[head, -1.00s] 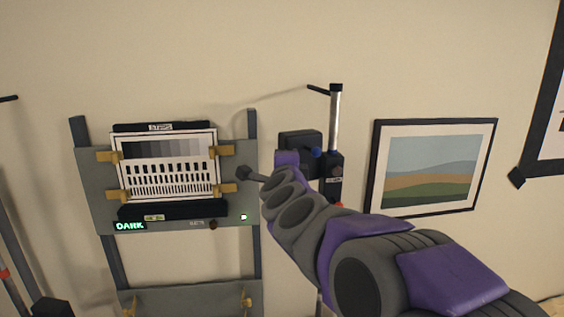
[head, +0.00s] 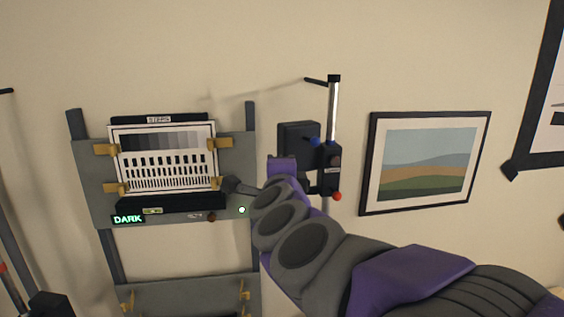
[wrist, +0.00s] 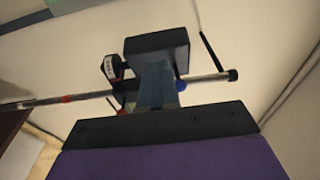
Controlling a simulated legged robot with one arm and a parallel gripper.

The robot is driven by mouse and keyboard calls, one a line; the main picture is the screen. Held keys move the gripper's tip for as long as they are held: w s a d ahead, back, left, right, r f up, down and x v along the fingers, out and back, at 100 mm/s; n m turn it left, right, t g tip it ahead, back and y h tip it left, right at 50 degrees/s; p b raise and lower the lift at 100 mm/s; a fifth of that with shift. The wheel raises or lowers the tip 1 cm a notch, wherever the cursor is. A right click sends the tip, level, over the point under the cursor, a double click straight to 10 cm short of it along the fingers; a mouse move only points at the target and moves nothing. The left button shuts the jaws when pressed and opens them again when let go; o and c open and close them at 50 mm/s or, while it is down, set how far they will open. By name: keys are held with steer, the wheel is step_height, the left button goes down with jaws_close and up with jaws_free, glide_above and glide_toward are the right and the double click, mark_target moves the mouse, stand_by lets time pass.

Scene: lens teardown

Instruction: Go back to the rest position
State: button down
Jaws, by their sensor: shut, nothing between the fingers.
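My gripper (wrist: 158,72) is shut and empty in the wrist view, its narrow blue-grey fingers pointing up from a black bar. Behind them are a dark box (wrist: 158,47) and a metal pole (wrist: 210,78), which lies sideways in this view. In the head view the purple wrist end of my arm (head: 282,166) overlaps the left side of the pole stand (head: 332,104); the fingers are hidden there. A dark part sticks out left from my wrist, over the lower right edge of the chart board. I cannot tell how far my fingers are from the stand.
A grey frame (head: 84,171) on the left holds a striped test chart (head: 165,142) in brass clips, with a lit "DARK" label below. A framed landscape picture (head: 430,160) hangs right of my arm.

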steer(key=s+f+n+g+y+b, duration=0.1)
steer(key=s+f+n+g+b, duration=0.4)
steer(key=f, duration=0.6)
steer(key=s+f+n+g+y+b, duration=0.2)
steer(key=s+f+n+b, duration=0.3)
steer(key=f, duration=0.5)
steer(key=s+f+n+g+y+b, duration=0.1)
steer(key=s+f+n+g+b, duration=0.2)
steer(key=s+f, duration=0.6)
steer(key=s+d+f+n+g+h+b, duration=0.2)
steer(key=s+d+f+g+b, duration=0.2)
steer(key=s+d+f, duration=0.4)
steer(key=s+d+f+n+g+h+b, duration=0.2)
steer(key=s+d+f+g+b, duration=0.3)
steer(key=s+f, duration=0.9)
steer(key=d+f+h, duration=0.1)
steer(key=d, duration=0.1)
steer(key=shift+s+d+f+g, duration=0.2)
steer(key=shift+d+f+g, duration=0.1)
steer(key=shift+d+g, duration=0.1)
